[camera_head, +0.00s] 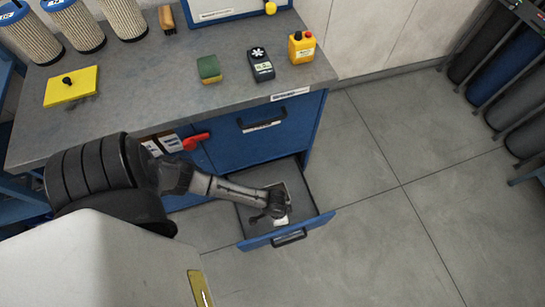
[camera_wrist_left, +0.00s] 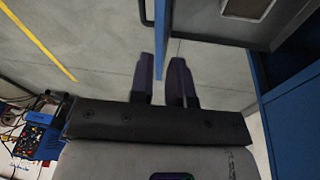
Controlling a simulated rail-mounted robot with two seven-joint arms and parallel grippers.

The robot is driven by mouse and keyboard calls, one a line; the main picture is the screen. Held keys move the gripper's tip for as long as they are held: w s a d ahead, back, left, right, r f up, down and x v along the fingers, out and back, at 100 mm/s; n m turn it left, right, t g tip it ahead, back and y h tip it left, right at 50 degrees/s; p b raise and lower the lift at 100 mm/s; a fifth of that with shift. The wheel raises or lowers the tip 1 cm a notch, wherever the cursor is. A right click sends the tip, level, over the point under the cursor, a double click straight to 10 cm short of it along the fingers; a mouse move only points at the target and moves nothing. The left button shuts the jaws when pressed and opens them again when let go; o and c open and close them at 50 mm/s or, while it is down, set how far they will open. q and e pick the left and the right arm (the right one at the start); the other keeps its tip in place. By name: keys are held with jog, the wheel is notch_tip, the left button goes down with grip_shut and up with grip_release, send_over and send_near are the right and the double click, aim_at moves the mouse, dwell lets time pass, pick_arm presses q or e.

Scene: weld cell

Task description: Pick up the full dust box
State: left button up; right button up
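A blue-fronted drawer (camera_head: 318,223) stands pulled out below the bench. A flat grey-and-white item (camera_head: 283,221) lies in it, partly hidden by my gripper; I cannot tell whether it is the dust box. A pale frame with a brown panel (camera_wrist_left: 248,8) shows at the top there. My right gripper is out of view.
Gas cylinders (camera_head: 497,70) stand at the right. The floor between is clear.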

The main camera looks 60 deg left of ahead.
pick_arm(q)
jog(key=shift+n+y, duration=0.8)
jog(key=w+a+f+b, duration=0.1)
jog(key=a+f+b, duration=0.3)
jog(key=f+b, duration=0.2)
jog(key=w+a+f+b, duration=0.1)
jog(key=a+f+b, duration=0.3)
jog(key=f+b, duration=0.3)
jog(key=w+a+f+b, duration=0.1)
jog(key=a+f+b, duration=0.3)
jog(key=f, duration=0.9)
jog(key=shift+w+a+f+b, duration=0.2)
jog(key=shift+a+f+b, duration=0.1)
jog(key=shift+b, duration=1.1)
jog(key=shift+f+b, duration=0.6)
jog(key=shift+b, duration=0.15)
jog(key=f+b, duration=0.2)
jog(key=b, duration=0.1)
jog(key=f+b, duration=0.1)
jog(key=f, duration=0.1)
jog(key=shift+w+b, duration=0.25)
jog(key=shift+b, duration=0.15)
jog(key=shift+r, duration=0.1)
jog(key=shift+d, duration=0.1)
grip_shut()
